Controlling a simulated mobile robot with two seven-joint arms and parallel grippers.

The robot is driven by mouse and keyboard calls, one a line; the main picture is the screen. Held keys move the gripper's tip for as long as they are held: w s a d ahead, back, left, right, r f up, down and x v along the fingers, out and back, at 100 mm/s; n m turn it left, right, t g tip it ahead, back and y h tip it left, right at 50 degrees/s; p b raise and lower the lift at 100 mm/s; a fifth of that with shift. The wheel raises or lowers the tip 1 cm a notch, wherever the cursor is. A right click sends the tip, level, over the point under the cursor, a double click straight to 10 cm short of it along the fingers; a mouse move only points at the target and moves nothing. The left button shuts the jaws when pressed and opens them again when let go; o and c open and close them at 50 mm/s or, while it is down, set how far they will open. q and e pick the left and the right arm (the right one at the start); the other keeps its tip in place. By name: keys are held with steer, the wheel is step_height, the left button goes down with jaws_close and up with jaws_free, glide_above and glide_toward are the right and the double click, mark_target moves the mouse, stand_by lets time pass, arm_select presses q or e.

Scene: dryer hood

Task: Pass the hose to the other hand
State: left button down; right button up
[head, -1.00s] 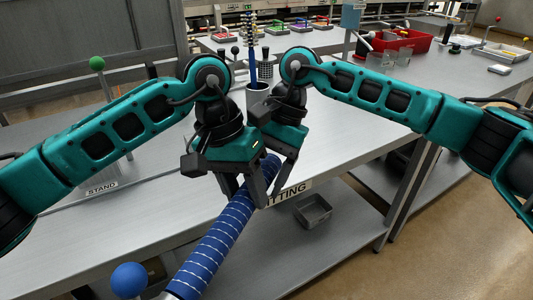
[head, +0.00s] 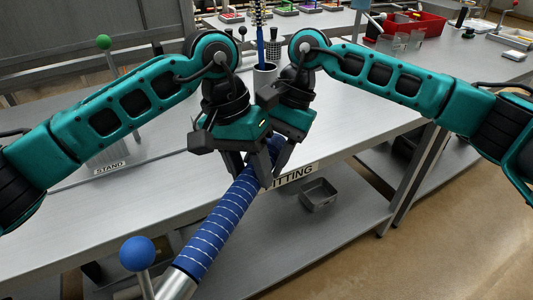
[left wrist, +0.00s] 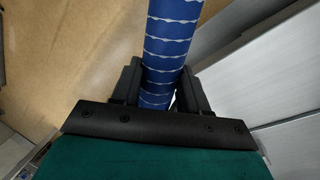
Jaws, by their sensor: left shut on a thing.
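A blue hose (head: 216,225) with white rings runs diagonally from a silver end at the lower left up to my two grippers. My left gripper (head: 243,172) is shut on the hose near its upper end. In the left wrist view the hose (left wrist: 168,50) passes between the fingers of my left gripper (left wrist: 158,92). My right gripper (head: 280,165) is close beside the left one, at the hose's upper end. Its fingers are partly hidden by the left gripper and hose, so I cannot tell whether it grips.
A grey bench with a "STAND" label (head: 110,168) and a partly covered "…ITTING" label (head: 296,175) lies below. A blue ball on a post (head: 137,253) stands near the hose's lower end. A grey bin (head: 318,194) sits on the lower shelf.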

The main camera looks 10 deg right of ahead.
arm_select(q)
steer(key=shift+c, duration=2.4)
jaws_free()
steer(key=shift+s+d, duration=0.2)
